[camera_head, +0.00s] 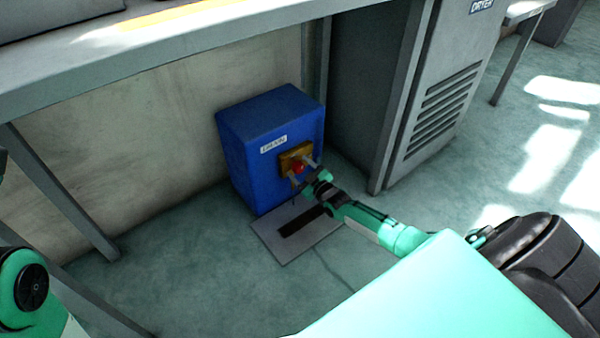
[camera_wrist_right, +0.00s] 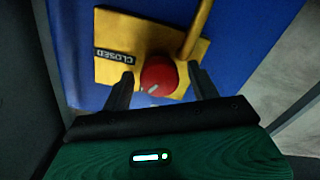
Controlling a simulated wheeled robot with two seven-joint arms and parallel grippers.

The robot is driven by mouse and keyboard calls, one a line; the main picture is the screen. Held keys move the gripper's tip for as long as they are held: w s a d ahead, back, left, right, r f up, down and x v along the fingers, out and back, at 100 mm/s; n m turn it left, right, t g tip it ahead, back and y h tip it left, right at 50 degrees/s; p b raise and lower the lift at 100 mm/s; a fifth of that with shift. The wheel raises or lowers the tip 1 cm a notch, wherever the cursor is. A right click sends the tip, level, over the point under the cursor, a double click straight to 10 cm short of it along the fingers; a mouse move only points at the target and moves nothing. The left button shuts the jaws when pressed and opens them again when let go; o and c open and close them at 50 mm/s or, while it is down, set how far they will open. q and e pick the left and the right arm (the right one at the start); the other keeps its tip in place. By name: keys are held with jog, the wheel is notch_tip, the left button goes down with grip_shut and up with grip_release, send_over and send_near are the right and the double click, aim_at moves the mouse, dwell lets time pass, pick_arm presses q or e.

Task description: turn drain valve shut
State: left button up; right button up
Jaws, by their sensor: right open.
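The drain valve is a red round knob (camera_head: 297,168) on a yellow plate (camera_head: 290,157), on the front of a blue box (camera_head: 247,155) with a white label. In the right wrist view, the red knob (camera_wrist_right: 158,76) carries a pale mark, and a CLOSED label (camera_wrist_right: 115,56) sits on the plate to its left. A yellow bar (camera_wrist_right: 196,32) runs up from the plate, right of the knob. My right gripper (camera_wrist_right: 162,84) is open, with one finger on each side of the knob; whether they touch it I cannot tell. My left gripper is out of view.
The blue box stands on the floor under a grey bench (camera_head: 180,55), against a wall. A flat grey plate with a dark slot (camera_head: 270,240) lies before it. A grey dryer cabinet (camera_head: 440,90) stands close on the right. A bench leg (camera_head: 65,195) stands left; floor between is clear.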

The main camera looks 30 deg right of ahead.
jog(key=shift+w, duration=0.15)
jog(key=shift+c, duration=0.2)
jog(key=c, duration=0.9)
jog(key=shift+c, duration=0.2)
